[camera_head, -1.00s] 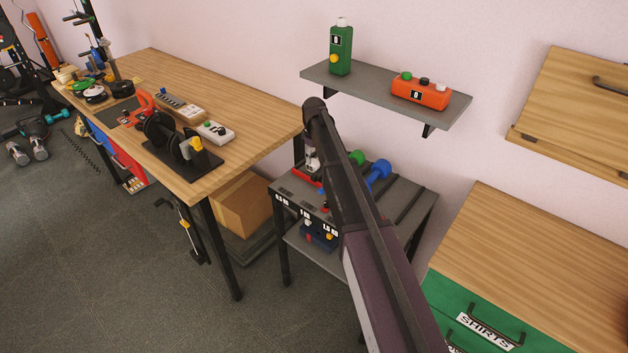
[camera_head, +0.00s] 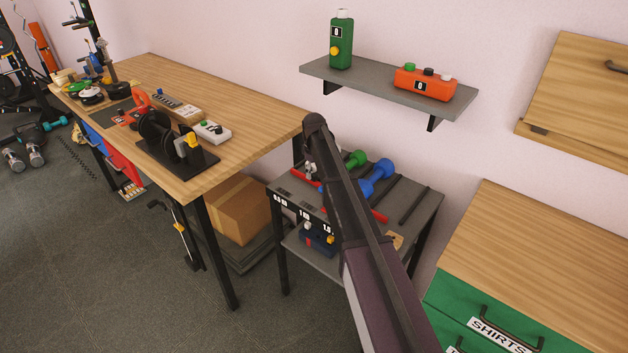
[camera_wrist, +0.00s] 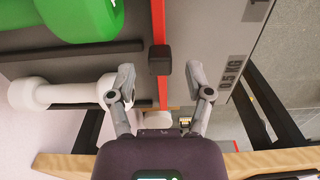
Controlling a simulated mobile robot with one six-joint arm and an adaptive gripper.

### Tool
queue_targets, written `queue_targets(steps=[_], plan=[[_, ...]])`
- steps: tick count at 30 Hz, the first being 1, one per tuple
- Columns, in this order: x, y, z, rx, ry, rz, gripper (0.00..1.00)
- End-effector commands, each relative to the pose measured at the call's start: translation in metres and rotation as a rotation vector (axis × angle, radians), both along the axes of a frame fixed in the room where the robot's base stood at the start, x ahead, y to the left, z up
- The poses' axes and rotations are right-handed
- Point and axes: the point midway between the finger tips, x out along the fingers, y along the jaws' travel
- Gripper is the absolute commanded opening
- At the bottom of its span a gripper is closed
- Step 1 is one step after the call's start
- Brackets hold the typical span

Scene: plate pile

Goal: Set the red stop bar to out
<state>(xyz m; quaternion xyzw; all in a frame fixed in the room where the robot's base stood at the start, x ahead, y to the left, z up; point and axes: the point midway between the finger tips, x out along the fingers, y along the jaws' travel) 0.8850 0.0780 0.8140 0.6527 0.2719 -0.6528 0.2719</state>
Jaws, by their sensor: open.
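The red stop bar (camera_head: 379,215) runs along the front part of the small grey rack, partly hidden behind my arm in the head view. In the wrist view, the red bar (camera_wrist: 159,22) passes between my fingers, with a dark block-like knob (camera_wrist: 160,60) on it. My gripper (camera_wrist: 163,90) is open, with one finger on each side of the bar's line. The knob shows in the gap near the fingertips, and I see no contact. In the head view, my gripper is mostly hidden behind my arm above the rack's left end.
The rack holds a green dumbbell (camera_head: 355,158) and a blue dumbbell (camera_head: 377,178). A white dumbbell (camera_wrist: 62,92) lies close to my left finger in the wrist view. A wooden table (camera_head: 240,118) stands left, a wall shelf (camera_head: 375,85) above, and green drawers (camera_head: 455,305) right.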

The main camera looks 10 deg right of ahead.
Motion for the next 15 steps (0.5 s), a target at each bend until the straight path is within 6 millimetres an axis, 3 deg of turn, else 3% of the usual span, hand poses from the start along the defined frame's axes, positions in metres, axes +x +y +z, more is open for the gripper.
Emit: queue_targets(steps=[6, 15], plan=[[0.0, 0.0, -0.014, 0.0, 0.0, 0.0, 0.66], [0.0, 0.0, -0.017, 0.0, 0.0, 0.0, 0.66]])
